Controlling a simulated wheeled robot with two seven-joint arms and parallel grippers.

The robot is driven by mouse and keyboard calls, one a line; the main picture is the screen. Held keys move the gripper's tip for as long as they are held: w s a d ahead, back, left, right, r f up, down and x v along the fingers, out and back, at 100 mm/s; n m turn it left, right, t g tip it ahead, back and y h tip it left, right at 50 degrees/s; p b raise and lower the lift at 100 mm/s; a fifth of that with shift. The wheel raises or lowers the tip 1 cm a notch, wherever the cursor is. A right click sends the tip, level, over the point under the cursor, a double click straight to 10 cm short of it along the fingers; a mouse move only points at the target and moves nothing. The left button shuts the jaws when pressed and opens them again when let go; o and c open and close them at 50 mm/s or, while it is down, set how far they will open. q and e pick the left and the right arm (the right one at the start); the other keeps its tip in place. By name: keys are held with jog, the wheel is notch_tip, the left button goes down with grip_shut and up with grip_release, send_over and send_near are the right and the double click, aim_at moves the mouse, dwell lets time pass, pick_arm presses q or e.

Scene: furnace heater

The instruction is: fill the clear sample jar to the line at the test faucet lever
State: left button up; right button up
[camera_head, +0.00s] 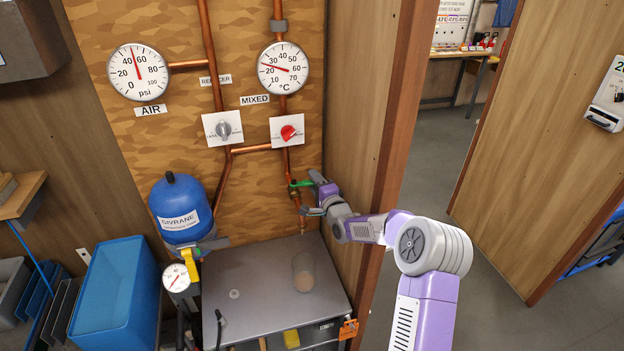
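The clear sample jar (303,272) stands upright on the grey bench top, just below the spout of the test faucet (302,222). It looks brownish; I cannot make out its fill line or a water level. The green faucet lever (301,184) sticks out sideways on the copper pipe. My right gripper (310,196) is at the faucet from the right, its fingers spread apart beside the lever. I cannot tell whether a finger touches the lever. My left gripper is not in view.
The grey bench top (235,270) has free room left of the jar. A blue tank (181,208) and a small gauge (176,277) stand left. Above are a grey knob (223,129) and a red knob (288,132). A wooden door post (395,130) rises close to my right arm.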

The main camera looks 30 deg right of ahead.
jog(key=shift+w, duration=0.8)
grip_shut()
jog(key=shift+d, duration=0.1)
